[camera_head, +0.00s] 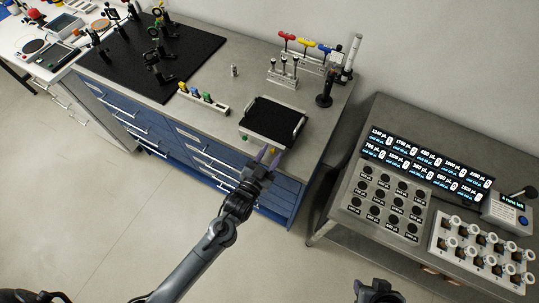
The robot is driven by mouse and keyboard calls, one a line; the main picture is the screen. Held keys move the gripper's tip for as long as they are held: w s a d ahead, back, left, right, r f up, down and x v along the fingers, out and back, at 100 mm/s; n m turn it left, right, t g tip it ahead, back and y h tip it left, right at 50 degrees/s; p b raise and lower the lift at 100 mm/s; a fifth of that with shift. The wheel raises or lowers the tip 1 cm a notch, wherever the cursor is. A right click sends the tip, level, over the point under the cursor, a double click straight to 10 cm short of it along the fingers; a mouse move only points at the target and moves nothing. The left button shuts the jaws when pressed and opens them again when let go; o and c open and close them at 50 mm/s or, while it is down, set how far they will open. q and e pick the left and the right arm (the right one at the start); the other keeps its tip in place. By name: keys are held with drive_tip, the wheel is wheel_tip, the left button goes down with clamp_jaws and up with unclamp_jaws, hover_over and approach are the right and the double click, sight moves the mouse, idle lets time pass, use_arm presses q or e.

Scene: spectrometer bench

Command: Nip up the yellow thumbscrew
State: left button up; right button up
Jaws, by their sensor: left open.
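A black plate with light side handles (272,119) lies near the front edge of the bench. A small yellow piece, which looks like the yellow thumbscrew (272,150), shows at its front side. My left gripper (269,156) is open, its fingertips close around or just in front of that yellow piece. Whether they touch it I cannot tell. A small green knob (245,138) sits at the plate's front left. My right gripper (377,289) is at the bottom edge, far from the bench; its fingers are not clear.
A light holder with coloured knobs (203,98) stands left of the plate. Behind are red, yellow and blue T-handles (304,45) on a rack and dark posts (325,92). A black breadboard (150,52) carries optics. A side table (385,110) with labelled displays stands right.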

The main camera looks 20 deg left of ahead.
use_arm(q)
drive_tip(key=shift+c, duration=0.2)
clamp_jaws()
